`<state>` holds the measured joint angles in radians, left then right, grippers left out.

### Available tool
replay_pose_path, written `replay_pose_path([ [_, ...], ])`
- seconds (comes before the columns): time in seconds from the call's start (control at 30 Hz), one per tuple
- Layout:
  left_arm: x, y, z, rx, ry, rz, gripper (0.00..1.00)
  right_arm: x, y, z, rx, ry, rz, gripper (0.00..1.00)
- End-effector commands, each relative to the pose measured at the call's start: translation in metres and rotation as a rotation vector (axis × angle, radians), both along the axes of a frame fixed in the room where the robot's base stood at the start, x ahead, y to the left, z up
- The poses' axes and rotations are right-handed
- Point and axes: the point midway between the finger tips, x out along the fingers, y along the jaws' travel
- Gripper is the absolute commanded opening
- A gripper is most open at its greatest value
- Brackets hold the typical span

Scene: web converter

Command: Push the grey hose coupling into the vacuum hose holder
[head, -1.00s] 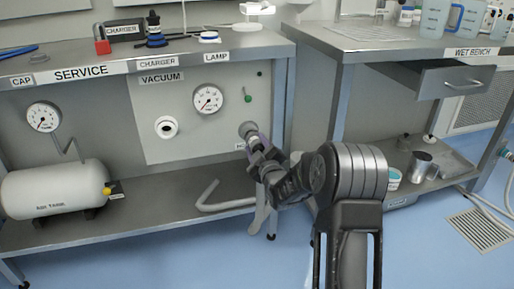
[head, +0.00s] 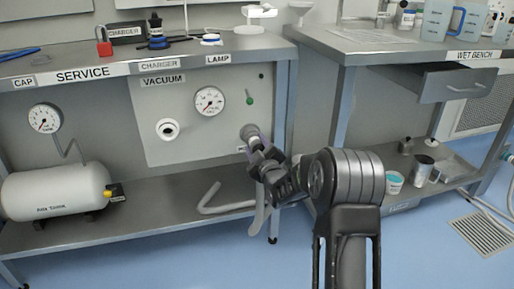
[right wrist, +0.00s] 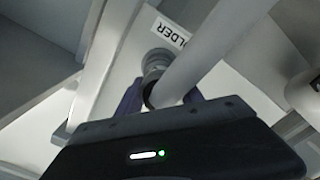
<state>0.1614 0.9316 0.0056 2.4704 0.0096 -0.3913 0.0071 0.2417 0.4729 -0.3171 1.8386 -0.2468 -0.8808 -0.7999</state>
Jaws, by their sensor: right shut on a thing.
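The grey hose coupling (head: 249,131) is at the right end of the service bench's back panel, beside a partly hidden label. In the right wrist view the coupling (right wrist: 152,82) sits between the finger pads, with its far end at a round grey holder (right wrist: 157,57) under a label ending in "OLDER". They look in line and touching; how deep the coupling sits I cannot tell. My right gripper (head: 257,146) is shut on the coupling; its purple fingers (right wrist: 157,98) flank it. A pale grey hose (right wrist: 205,52) crosses the wrist view in front. My left gripper is not in view.
The white-ringed vacuum port (head: 167,129) and a gauge (head: 209,101) are left on the panel. A bench leg (head: 281,150) stands close right of my gripper. A bent grey tube (head: 212,205) lies on the lower shelf, near the hanging hose (head: 259,215). A white tank (head: 55,190) is far left.

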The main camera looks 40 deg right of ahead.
Motion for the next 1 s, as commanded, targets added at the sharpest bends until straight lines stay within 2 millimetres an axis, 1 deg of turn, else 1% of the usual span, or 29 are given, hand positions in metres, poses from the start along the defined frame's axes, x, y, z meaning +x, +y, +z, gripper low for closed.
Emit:
replay_pose_path([
  [0.53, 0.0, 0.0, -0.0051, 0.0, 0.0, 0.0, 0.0, 0.0106, -0.0035, 0.0014, 0.0, -0.003, 0.0, 0.0],
  [0.77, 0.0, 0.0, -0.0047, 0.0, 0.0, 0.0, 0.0, 0.0106, -0.0035, 0.0015, 0.0, -0.002, 0.001, 0.0],
  [0.8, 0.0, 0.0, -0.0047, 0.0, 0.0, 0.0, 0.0, 0.0106, -0.0035, 0.0015, 0.0, -0.002, 0.001, 0.47],
  [1.0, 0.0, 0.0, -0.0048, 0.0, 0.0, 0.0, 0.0, 0.0105, -0.0035, 0.001, 0.0, -0.001, 0.0, 0.63],
])
